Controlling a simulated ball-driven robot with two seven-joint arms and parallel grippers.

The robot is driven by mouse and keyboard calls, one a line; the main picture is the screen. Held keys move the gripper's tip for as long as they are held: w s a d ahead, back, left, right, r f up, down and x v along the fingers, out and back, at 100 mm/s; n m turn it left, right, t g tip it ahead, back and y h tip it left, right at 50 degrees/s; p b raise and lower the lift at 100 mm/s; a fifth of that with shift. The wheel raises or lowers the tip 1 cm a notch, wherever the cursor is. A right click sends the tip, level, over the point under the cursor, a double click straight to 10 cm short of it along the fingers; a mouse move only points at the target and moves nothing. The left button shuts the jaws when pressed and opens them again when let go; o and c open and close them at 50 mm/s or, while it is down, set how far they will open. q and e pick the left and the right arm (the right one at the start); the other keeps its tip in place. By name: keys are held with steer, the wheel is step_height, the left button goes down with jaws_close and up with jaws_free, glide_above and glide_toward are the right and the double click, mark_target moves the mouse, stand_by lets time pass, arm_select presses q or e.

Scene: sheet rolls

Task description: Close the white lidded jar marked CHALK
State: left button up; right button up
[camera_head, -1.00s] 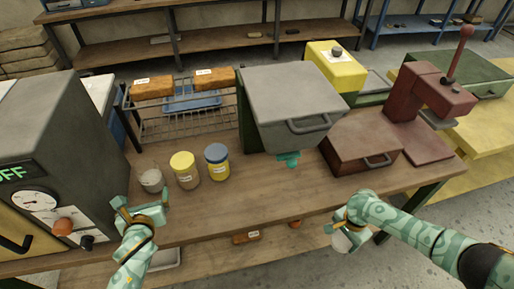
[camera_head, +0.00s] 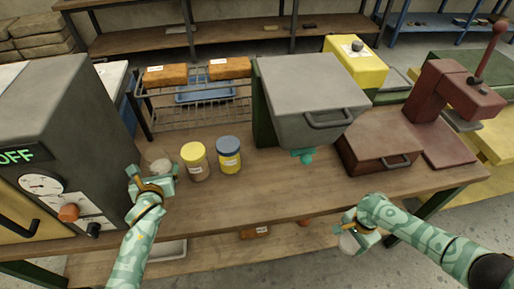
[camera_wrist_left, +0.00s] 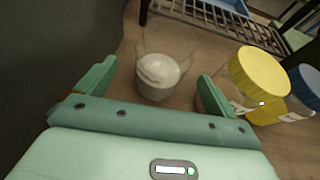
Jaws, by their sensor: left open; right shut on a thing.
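A small clear jar with white contents (camera_wrist_left: 160,75) stands without a lid on the bench, beside the dark oven-like machine; no CHALK mark is readable on it. In the head view the jar (camera_head: 160,165) is partly hidden behind my left gripper (camera_head: 152,174). My left gripper is open, and in the wrist view its two fingers (camera_wrist_left: 157,77) stand on either side of the jar, apart from it. My right gripper (camera_head: 352,232) is shut on a whitish round thing (camera_head: 348,243), perhaps the white lid, in front of the bench's front edge.
A yellow-lidded jar (camera_head: 194,160) and a blue-lidded jar (camera_head: 229,155) stand close to the right of the clear jar. The machine (camera_head: 65,130) rises on the left. A wire rack (camera_head: 195,115) stands behind. The front middle of the bench (camera_head: 270,188) is clear.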

arm_select(q)
steer(key=shift+w, duration=0.1)
steer(key=b+x, duration=0.2)
steer(key=x, duration=0.3)
steer(key=shift+w+d+f, duration=0.1)
steer(key=shift+w+f, duration=0.05)
steer(key=shift+f, duration=0.1)
arm_select(e)
step_height(320, 180, down, 3)
steer(key=shift+s+r, duration=0.1)
steer(key=shift+s, duration=0.05)
arm_select(q)
steer(key=shift+r, duration=0.1)
steer(key=c, duration=1.4)
steer(key=shift+o, duration=0.2)
steer(key=shift+r, duration=0.1)
arm_select(e)
steer(key=shift+r, duration=0.1)
